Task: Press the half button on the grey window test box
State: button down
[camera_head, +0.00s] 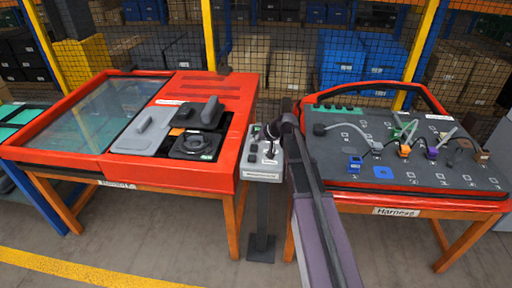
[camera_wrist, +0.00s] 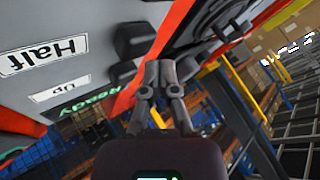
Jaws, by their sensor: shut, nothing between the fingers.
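The grey window test box (camera_head: 262,168) stands on a dark post between the two red tables. In the wrist view its face (camera_wrist: 105,20) fills the upper left, upside down, with a "Half" label (camera_wrist: 43,55), an "Up" label (camera_wrist: 60,93) and a green "Ready" sign (camera_wrist: 82,114). A dark button (camera_wrist: 135,40) sticks out level with the "Half" label, and another (camera_wrist: 122,73) level with "Up". My gripper (camera_wrist: 160,70) is shut and empty, its tips close beside these buttons. I cannot tell whether they touch. In the head view my gripper (camera_head: 270,134) hides part of the box's top.
The left red table (camera_head: 245,150) holds a glass panel and grey and black parts. The right red table, labelled "Harness" (camera_head: 396,212), holds a dark board (camera_head: 330,165) with cables and connectors. Both stand close beside the box. A mesh fence (camera_head: 290,45) runs behind.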

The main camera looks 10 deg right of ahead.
aim_at(255, 147)
jog(key=shift+f, duration=0.1)
dwell(0.6)
jog(key=shift+w+f+b, duration=0.1)
jog(key=shift+f+b, duration=0.2)
jog(key=shift+b, duration=0.1)
jog(key=shift+f+b, duration=0.6)
dwell(1.0)
jog(key=shift+r, duration=0.15)
dwell(0.3)
jog(key=shift+r+p, duration=0.9)
jog(key=shift+p, duration=0.1)
jog(key=shift+r+p, duration=2.5)
jog(key=shift+p, duration=0.05)
